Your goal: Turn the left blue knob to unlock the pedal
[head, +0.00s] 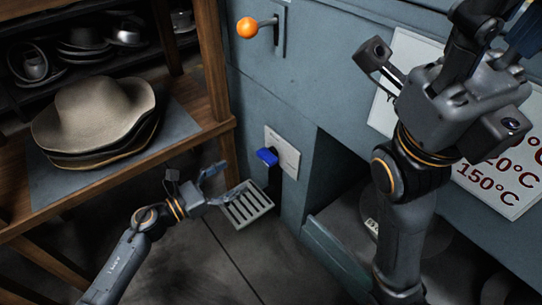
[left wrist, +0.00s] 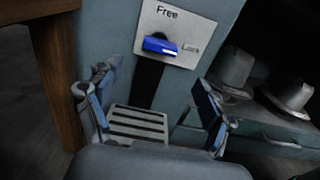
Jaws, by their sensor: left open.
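The left blue knob (head: 267,156) sits on a white plate (head: 288,155) low on the blue-grey machine. In the left wrist view the knob (left wrist: 160,46) lies roughly level, with "Free" above it and a "Lock" label to its right. The grey slotted pedal (head: 247,206) is below the knob near the floor; it also shows in the left wrist view (left wrist: 138,126). My left gripper (left wrist: 157,84) is open and empty, below and short of the knob. My right gripper (head: 497,28) is at the upper right, cut by the frame edge; its fingers are unclear.
A wooden shelf (head: 190,134) with stacked hats (head: 95,115) stands left of the machine, close to my left arm. An orange ball-ended lever (head: 247,28) juts out above the knob. A temperature sign (head: 412,52) is partly behind my right arm. Open floor lies in front.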

